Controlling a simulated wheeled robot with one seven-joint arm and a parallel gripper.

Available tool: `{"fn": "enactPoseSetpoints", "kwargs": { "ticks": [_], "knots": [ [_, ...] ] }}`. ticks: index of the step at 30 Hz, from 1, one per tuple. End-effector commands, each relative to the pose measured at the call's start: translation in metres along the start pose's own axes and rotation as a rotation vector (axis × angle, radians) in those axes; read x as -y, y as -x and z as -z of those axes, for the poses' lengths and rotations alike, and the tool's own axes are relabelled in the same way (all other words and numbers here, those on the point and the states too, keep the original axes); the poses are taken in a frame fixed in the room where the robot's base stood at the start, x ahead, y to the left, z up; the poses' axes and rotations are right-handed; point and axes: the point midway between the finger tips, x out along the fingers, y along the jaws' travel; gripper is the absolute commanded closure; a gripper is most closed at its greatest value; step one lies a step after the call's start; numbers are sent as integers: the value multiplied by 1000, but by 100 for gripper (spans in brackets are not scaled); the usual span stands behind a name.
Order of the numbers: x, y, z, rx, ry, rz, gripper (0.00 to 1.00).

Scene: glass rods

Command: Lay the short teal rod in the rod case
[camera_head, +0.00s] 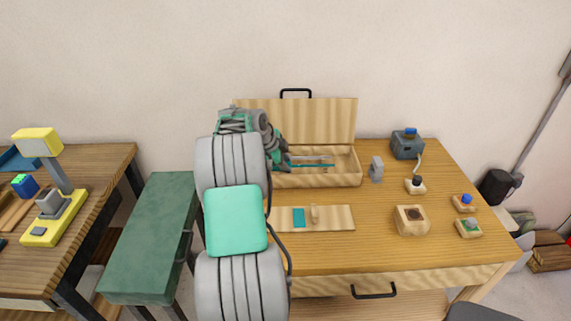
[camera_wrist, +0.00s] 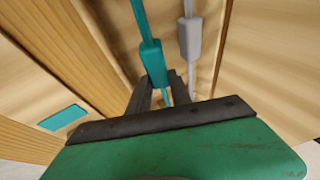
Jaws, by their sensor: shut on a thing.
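The rod case (camera_head: 345,180) stands open at the back of the table, its lid upright behind it. My gripper (camera_wrist: 158,88) is inside the case's left part, shut on a teal rod (camera_wrist: 153,60) at its thicker block. The rod runs on past the fingers, and its far end is cut off in the wrist view. In the head view the teal rod (camera_head: 315,165) lies roughly level within the case walls, its left end hidden by my arm. Whether it touches the case floor cannot be told. A pale grey rod (camera_wrist: 190,40) lies beside it, apart, in the wrist view.
A pale board (camera_head: 338,217) with a teal patch (camera_head: 299,217) lies in front of the case; the patch also shows in the wrist view (camera_wrist: 62,118). A grey block (camera_head: 376,169) stands right of the case. The table's front middle is clear.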

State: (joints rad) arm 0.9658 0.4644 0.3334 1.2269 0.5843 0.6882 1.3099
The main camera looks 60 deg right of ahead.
Motion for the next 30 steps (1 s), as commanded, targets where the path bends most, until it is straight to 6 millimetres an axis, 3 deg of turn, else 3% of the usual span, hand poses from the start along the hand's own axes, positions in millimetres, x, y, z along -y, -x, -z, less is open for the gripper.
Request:
{"fn": "enactPoseSetpoints", "kwargs": {
  "ticks": [30],
  "knots": [
    [-4,-10,-4,0,0,0,100]
  ]
}}
